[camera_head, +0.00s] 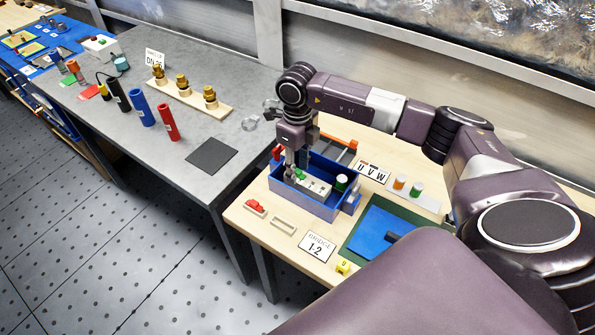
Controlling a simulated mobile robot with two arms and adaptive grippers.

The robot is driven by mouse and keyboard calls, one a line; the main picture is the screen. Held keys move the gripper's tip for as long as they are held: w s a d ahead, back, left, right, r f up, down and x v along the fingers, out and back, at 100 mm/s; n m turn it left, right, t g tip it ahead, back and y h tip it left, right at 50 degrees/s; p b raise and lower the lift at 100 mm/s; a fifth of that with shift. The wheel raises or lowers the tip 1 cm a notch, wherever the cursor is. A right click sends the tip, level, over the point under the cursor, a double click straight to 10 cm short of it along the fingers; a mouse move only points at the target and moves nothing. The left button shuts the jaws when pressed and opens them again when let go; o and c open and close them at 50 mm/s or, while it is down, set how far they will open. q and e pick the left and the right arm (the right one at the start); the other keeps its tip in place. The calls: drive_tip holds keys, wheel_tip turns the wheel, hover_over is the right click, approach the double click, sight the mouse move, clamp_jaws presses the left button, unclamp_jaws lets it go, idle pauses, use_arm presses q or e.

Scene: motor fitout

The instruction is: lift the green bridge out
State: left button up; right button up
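A blue open-topped box (322,207) stands on the light wooden table. Inside it is a pale terminal block (315,185) with a small green piece, which looks like the green bridge (300,174), near its left end. My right gripper (290,172) points down into the left part of the box, right beside the green piece. The fingers are small and partly blend with the box, so I cannot tell whether they touch it or how far apart they are. My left gripper is not in view.
A green-topped cylinder (341,182) stands in the box. In front lie a red piece in a small tray (255,207), an empty tray (283,226) and a "BRIDGE 1-2" card (317,247).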

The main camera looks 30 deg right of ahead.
clamp_jaws()
drive_tip(key=shift+r, duration=0.15)
drive_tip(key=shift+r, duration=0.6)
wheel_tip(320, 180, up, 19)
drive_tip(key=b, duration=0.3)
drive_tip(key=shift+f, duration=0.2)
